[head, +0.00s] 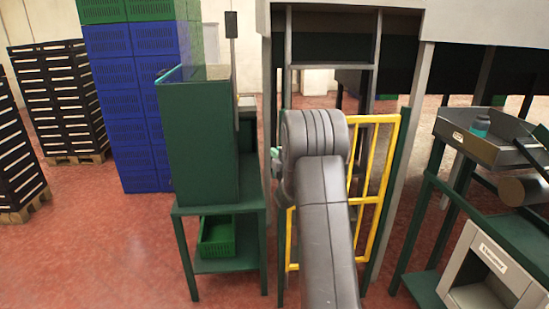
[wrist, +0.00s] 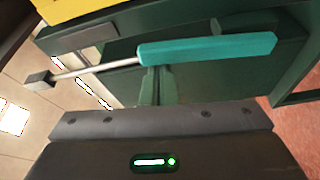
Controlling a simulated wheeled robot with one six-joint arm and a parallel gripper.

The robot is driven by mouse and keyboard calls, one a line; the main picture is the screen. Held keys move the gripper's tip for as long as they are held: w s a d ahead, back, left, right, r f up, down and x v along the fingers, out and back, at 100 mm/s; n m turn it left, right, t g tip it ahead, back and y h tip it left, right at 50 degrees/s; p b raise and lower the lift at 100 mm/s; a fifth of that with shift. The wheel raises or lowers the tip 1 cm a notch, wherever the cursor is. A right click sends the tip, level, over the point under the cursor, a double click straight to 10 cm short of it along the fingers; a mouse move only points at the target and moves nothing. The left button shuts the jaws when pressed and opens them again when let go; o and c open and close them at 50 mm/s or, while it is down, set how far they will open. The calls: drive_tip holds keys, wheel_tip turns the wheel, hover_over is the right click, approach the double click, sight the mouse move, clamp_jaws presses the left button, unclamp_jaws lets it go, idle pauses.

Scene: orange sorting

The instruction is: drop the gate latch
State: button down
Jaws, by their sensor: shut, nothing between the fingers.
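The gate (head: 364,200) is a yellow barred frame in the head view, partly hidden behind my arm. In the wrist view the latch (wrist: 205,48) is a teal handle on a thin metal rod with a dark block at its left end. It lies across the view, slightly tilted. My gripper (wrist: 158,72) is shut and empty, its narrow fingers just below the handle in the picture. I cannot tell whether they touch it. In the head view my arm hides the gripper, and a small teal bit shows left of the arm.
A green cabinet on a stand (head: 203,135) is left of the gate, with a green crate (head: 217,236) on its lower shelf. Blue crates (head: 128,110) are stacked behind. A green bench with a tray (head: 470,140) stands at right. Red floor is clear at front left.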

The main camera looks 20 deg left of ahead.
drive_tip(key=shift+w+d+f+b, duration=0.1)
drive_tip(key=shift+d+b, duration=0.1)
drive_tip(key=shift+b, duration=0.3)
drive_tip(key=w+d+f+m+t+h+b, duration=0.1)
drive_tip(key=w+d+f+m+t+b, duration=0.1)
drive_tip(key=m+b, duration=0.8)
drive_tip(key=w+d+f+m+t+h+b, duration=0.1)
drive_tip(key=d+f+m+t+h+b, duration=0.1)
drive_tip(key=m+b, duration=0.8)
drive_tip(key=shift+w+d+f+m+t+b, duration=0.35)
drive_tip(key=shift+d+f+t+b, duration=0.3)
drive_tip(key=shift+d+t, duration=0.6)
drive_tip(key=shift+a, duration=0.2)
drive_tip(key=shift+r+t+h, duration=0.1)
drive_tip(key=shift+t+h, duration=0.15)
drive_tip(key=shift+h, duration=0.05)
drive_tip(key=s+d+p, duration=0.1)
drive_tip(key=s+d, duration=0.4)
drive_tip(key=s, duration=0.3)
drive_tip(key=shift+r, duration=0.4)
